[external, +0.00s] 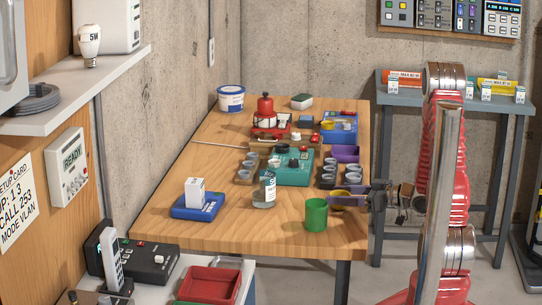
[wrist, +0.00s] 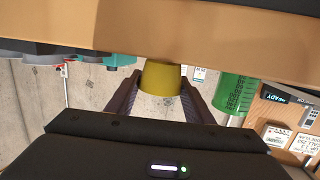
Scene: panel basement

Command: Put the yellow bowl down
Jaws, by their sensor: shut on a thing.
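The yellow bowl (wrist: 160,78) is between the two dark fingers of my gripper (wrist: 158,98) in the wrist view, which is turned upside down. My gripper is shut on it. In the external view the bowl (external: 337,207) shows at the right front part of the wooden table (external: 240,228), partly hidden by a finger. My gripper (external: 352,199) reaches in from the right over the table's edge. The bowl is at or just above the tabletop; I cannot tell whether it touches.
A green cup (external: 316,214) stands close to the left of the bowl. Trays with grey cups (external: 353,178) lie just behind it. A glass jar (external: 264,190) and a blue tray (external: 197,207) stand farther left. The table's front right corner is bare.

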